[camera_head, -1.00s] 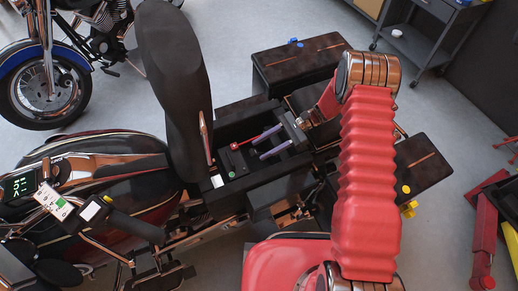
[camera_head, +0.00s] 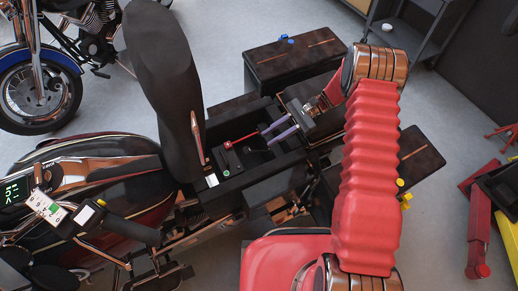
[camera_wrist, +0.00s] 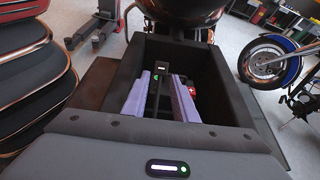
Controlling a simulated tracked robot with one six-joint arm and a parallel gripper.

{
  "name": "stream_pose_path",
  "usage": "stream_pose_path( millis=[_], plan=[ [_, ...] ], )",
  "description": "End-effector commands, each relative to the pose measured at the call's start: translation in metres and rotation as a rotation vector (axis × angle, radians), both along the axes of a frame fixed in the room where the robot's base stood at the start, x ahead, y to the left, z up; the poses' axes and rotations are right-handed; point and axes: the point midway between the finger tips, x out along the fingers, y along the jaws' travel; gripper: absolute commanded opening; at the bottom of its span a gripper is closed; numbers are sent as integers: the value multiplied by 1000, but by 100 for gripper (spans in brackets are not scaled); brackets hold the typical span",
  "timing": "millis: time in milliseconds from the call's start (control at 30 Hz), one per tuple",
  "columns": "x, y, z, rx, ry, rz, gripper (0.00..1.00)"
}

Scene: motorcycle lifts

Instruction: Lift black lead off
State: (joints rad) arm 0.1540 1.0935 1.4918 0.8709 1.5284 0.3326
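The open battery bay (camera_head: 270,177) lies under the raised seat of the motorcycle. A red lead (camera_head: 243,138) crosses the bay's far side. In the wrist view a red terminal piece with a white plus (camera_wrist: 193,90) shows at the right finger. My gripper (camera_head: 269,136) has two lilac fingers, which also show in the wrist view (camera_wrist: 160,85). They stand apart over the bay, with a visible gap. I see nothing held between them. A small green spot (camera_head: 226,173) marks the bay's near left part. I cannot make out the black lead against the dark bay.
The upright black seat (camera_head: 168,85) stands left of the bay. Black side cases (camera_head: 295,60) flank the rear. The bay's walls (camera_wrist: 225,92) surround the fingers closely. Another motorcycle (camera_head: 40,88) and a grey cart (camera_head: 412,30) stand on the floor beyond.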

Motion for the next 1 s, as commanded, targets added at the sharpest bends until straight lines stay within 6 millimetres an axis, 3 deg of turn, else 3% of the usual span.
stream_pose_path(
  millis=[167, 333, 1000],
  plan=[
    [-1, -2, 23, -34, -52, 28, 13],
    [-5, -7, 57, -89, -141, 74, 1],
    [-52, -32, 183, -330, -514, 268, 0]
  ],
)
